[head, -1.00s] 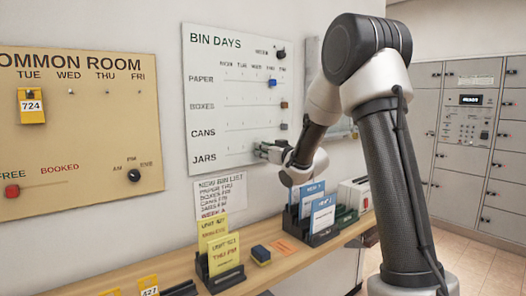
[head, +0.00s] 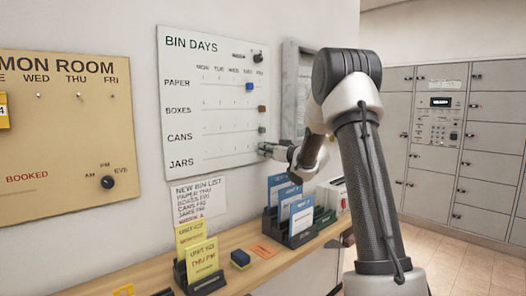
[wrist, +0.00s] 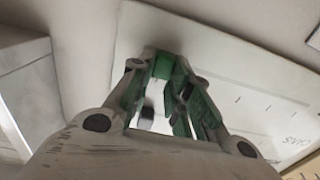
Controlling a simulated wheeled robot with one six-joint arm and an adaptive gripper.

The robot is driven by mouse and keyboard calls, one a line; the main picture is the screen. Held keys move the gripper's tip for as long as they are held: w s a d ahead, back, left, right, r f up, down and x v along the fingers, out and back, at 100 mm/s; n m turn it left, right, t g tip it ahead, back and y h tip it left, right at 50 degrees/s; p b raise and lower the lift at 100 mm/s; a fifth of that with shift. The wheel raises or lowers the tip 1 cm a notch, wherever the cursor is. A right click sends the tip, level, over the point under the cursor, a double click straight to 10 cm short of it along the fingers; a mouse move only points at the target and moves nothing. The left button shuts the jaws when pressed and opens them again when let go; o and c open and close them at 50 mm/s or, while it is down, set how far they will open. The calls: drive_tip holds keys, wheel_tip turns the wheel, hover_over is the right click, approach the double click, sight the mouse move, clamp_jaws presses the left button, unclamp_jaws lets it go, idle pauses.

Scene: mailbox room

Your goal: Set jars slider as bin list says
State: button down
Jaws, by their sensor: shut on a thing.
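The BIN DAYS board (head: 190,110) hangs on the wall, with rows for paper, boxes, cans and jars. My gripper (head: 265,149) is at the right end of the jars row, roughly under the FRI column. In the wrist view my gripper (wrist: 163,68) is shut on the green jars slider (wrist: 163,66); the fingers partly hide it. The blue paper slider (head: 249,87) stands under THU. The brown boxes slider (head: 262,108) and grey cans slider (head: 262,130) stand near FRI. The new bin list (head: 199,200) is below the board; its small jars line seems to read FRI.
A COMMON ROOM board (head: 60,130) hangs left. Grey lockers (head: 436,150) stand right. A black week knob (head: 257,56) is on the board.

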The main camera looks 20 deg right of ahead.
drive_tip(key=shift+d+r, duration=0.1)
drive_tip(key=shift+d, duration=0.1)
drive_tip(key=c, duration=1.3)
unclamp_jaws()
drive_tip(key=shift+d, duration=0.1)
drive_tip(key=v, duration=1.2)
